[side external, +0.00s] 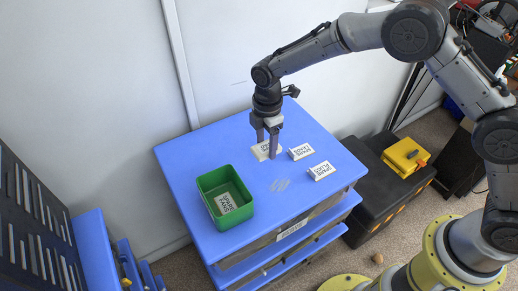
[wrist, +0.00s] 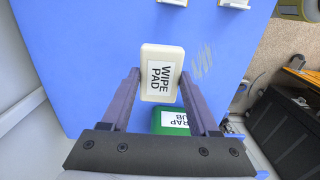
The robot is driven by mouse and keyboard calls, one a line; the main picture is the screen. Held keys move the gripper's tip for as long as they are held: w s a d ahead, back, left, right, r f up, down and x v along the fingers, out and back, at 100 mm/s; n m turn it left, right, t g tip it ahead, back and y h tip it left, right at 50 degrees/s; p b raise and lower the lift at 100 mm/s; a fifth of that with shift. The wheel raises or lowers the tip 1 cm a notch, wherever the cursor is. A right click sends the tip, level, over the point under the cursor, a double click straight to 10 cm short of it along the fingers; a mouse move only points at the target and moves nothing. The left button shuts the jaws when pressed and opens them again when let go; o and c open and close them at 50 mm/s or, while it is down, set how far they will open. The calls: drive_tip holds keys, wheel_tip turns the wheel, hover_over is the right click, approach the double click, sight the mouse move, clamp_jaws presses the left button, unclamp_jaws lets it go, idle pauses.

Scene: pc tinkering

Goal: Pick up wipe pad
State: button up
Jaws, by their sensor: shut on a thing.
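The wipe pad (wrist: 162,73) is a cream-white block with rounded corners, its "WIPE PAD" label readable in the wrist view. It sits between the two fingers of my gripper (wrist: 159,82), which is shut on it. In the side view my gripper (side external: 267,146) points down over the blue table top, and the pad (side external: 261,152) shows partly behind the fingers. I cannot tell whether the pad touches the table or is slightly above it.
A green open tub (side external: 207,214) with a white label stands at the table's front left. Two white labelled blocks, spare leads (side external: 301,151) and spare plugs (side external: 322,170), lie to the right of my gripper. Grey scuff marks (side external: 280,184) show on bare table between tub and blocks.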

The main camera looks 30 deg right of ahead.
drive_tip(key=s+d+r, duration=0.4)
drive_tip(key=s+r, duration=0.2)
drive_tip(key=s, duration=0.4)
drive_tip(key=shift+s+r, duration=0.3)
drive_tip(key=shift+r, duration=0.1)
drive_tip(key=o, duration=0.6)
clamp_jaws()
